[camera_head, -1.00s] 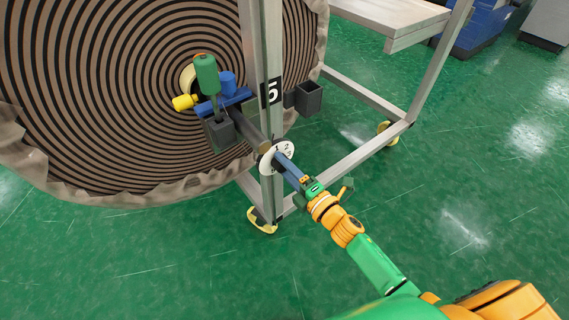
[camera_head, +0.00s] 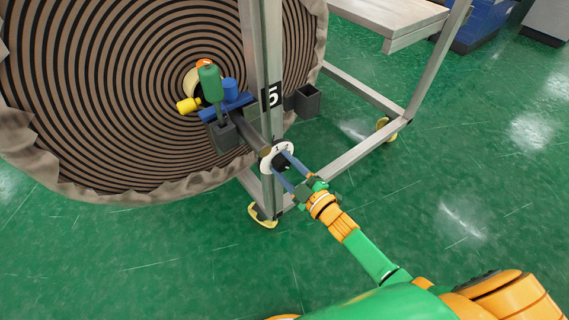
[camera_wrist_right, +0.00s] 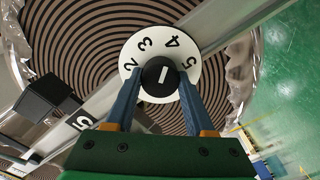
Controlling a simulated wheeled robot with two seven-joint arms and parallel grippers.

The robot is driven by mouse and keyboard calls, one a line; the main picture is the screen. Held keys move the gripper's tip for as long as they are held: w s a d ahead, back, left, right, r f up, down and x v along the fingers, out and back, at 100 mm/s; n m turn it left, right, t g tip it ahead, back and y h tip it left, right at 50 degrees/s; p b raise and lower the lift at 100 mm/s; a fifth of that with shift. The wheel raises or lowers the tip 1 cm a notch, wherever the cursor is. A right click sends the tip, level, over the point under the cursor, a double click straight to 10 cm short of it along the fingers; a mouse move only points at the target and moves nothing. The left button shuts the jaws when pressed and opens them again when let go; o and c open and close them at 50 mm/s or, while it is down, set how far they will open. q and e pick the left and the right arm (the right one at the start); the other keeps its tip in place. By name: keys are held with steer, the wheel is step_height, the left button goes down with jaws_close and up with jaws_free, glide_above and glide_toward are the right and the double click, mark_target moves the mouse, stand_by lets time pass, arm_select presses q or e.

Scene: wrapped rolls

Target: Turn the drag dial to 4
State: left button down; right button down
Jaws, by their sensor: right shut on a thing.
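The drag dial (camera_head: 269,155) is a white disc on the stand's upright, and in the right wrist view its face (camera_wrist_right: 132,52) shows the numbers 2, 3, 4 and 5. Its round black knob (camera_wrist_right: 156,72) carries a white line. The line tilts up and slightly right, roughly toward the 4. My right gripper (camera_head: 282,171) reaches the dial from the lower right. In the right wrist view its blue fingers (camera_wrist_right: 158,98) stand on either side of the knob and are shut on it. The lower part of the dial is hidden by the gripper. My left gripper is not in view.
A large wrapped roll (camera_head: 110,100) fills the left, with a green handle (camera_head: 210,83) and a blue bar (camera_head: 226,107) before it. The metal frame's upright (camera_head: 262,60) bears a black number 5 plate (camera_head: 272,96). Green floor (camera_head: 470,170) is open at the right.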

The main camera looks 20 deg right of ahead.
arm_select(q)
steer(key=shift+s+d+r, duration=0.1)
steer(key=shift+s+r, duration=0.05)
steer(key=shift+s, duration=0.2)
arm_select(e)
steer(key=shift+m, duration=0.5)
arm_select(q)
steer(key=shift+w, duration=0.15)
arm_select(e)
steer(key=shift+c, duration=1.3)
jaws_free()
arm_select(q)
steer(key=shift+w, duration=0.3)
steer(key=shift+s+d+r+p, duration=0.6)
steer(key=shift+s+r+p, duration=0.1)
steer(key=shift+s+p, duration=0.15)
arm_select(e)
steer(key=v, duration=0.7)
